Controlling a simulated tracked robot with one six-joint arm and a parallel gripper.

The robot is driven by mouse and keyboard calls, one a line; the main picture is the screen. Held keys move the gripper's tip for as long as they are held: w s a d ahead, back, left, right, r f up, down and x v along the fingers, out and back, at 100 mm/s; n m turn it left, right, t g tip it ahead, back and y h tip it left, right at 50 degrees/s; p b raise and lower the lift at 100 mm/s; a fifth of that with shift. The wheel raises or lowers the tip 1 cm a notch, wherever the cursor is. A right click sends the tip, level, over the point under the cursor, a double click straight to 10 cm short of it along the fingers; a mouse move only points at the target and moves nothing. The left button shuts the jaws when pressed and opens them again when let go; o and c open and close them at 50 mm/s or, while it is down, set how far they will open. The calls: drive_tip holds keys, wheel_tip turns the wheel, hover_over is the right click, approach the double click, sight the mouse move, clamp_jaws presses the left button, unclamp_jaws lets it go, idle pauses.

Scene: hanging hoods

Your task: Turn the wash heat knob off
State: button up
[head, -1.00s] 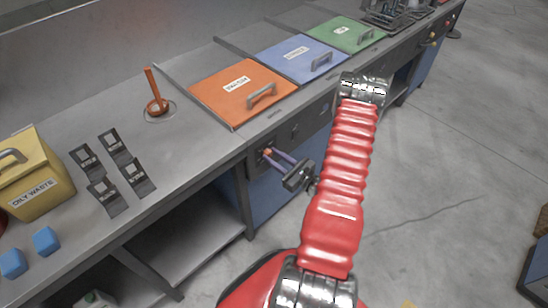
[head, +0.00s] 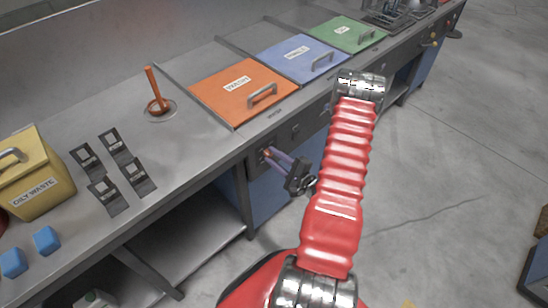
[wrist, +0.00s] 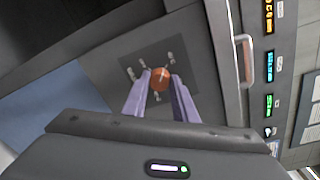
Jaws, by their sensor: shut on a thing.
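The wash heat knob (wrist: 159,79) is a small round orange-red knob with a pale line across its face. It sits on a dark square plate (wrist: 120,62) with several pale marks around it. In the head view the knob (head: 267,151) is on the counter's front panel, below the orange lid (head: 240,92). My gripper (wrist: 160,84) has its two purple fingers on either side of the knob and is shut on it. In the head view the fingers (head: 275,156) reach the panel from the right and partly cover the knob.
Blue (head: 298,58) and green (head: 346,34) lids lie farther along the counter. An orange upright handle (head: 155,92), several black holders, a yellow oily waste box (head: 40,178) and blue blocks (head: 46,240) are on the left. The floor to the right is mostly clear.

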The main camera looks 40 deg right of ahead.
drive_tip(key=n, duration=0.3)
drive_tip(key=shift+a+f, duration=0.15)
drive_tip(key=shift+a, duration=0.05)
drive_tip(key=n, duration=0.3)
drive_tip(key=shift+f+n+h, duration=0.15)
drive_tip(key=shift+n+h, duration=0.15)
drive_tip(key=shift+n, duration=0.1)
drive_tip(key=n, duration=0.6)
drive_tip(key=shift+s+f+n, duration=0.1)
drive_tip(key=shift+f+n, duration=0.05)
drive_tip(key=shift+n, duration=0.15)
drive_tip(key=o, duration=1)
drive_tip(key=shift+o, duration=0.2)
drive_tip(key=shift+d+h, duration=0.1)
drive_tip(key=shift+h, duration=0.2)
drive_tip(key=s, duration=1.3)
drive_tip(key=shift+s+a+r, duration=0.25)
drive_tip(key=shift+s, duration=0.1)
